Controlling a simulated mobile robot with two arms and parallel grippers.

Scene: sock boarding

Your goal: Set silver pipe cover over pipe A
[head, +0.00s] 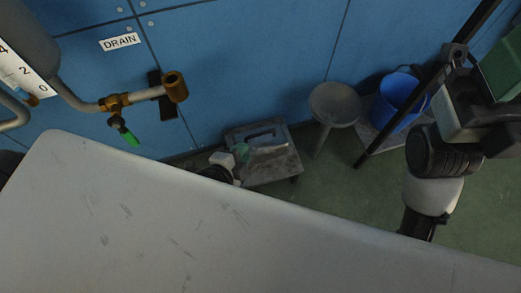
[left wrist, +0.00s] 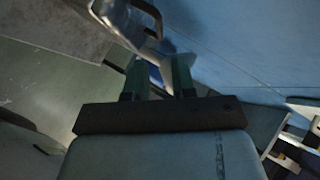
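My left gripper (head: 241,152) reaches down past the table's far edge, over a low grey cart. A silver-grey piece (head: 268,149), possibly the silver pipe cover, extends to the right from its fingers. In the left wrist view, the two teal fingers (left wrist: 159,78) are apart. The silver piece (left wrist: 115,18) runs from upper left to between their tips; whether they touch it is unclear. A pipe with a brass open end (head: 175,85) and a green-handled valve stands by the DRAIN sign. No label "A" is readable.
A scratched grey tabletop (head: 130,220) fills the foreground. The low cart (head: 275,172) has a dark handle. A round stool (head: 335,103) and a blue bucket (head: 397,98) stand to its right. A blue panelled wall (head: 260,60) closes off the back.

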